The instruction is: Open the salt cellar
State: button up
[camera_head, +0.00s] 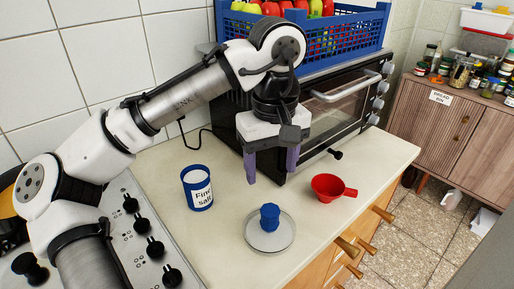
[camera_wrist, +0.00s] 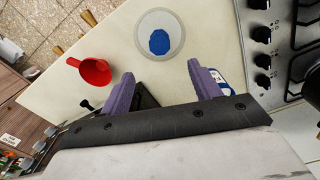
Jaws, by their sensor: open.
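The salt cellar (camera_head: 198,190) is a blue-rimmed pot labelled "Fine salt", upright on the counter; its top appears uncovered. In the wrist view the salt cellar (camera_wrist: 219,82) is mostly hidden behind the right finger. A pale round disc (camera_head: 256,241) with a blue knob (camera_head: 270,217) lies on the counter in front, apart from the cellar; it looks like a lid. The knob also shows in the wrist view (camera_wrist: 159,42). My gripper (camera_head: 271,166), with purple fingers, is open and empty. It points down above the counter, right of the cellar and behind the disc.
A red cup (camera_head: 327,187) with a handle stands right of the disc. A black oven (camera_head: 335,105) bearing a blue crate (camera_head: 345,45) of produce stands behind my gripper. A hob (camera_head: 140,245) with black knobs is at left. The counter's front edge has wooden drawer handles.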

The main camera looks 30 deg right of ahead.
aim_at(270, 210)
notch_tip(270, 210, down, 14)
jog(key=shift+s+r+p, duration=0.1)
jog(key=shift+r+p, duration=0.05)
jog(key=shift+p, duration=0.45)
jog(key=c, duration=1)
jog(key=shift+r, duration=0.1)
jog(key=shift+c, duration=0.2)
jog(key=shift+r, duration=0.2)
jog(key=shift+f+p, duration=0.25)
jog(key=shift+p, duration=0.1)
jog(key=o, duration=1.5)
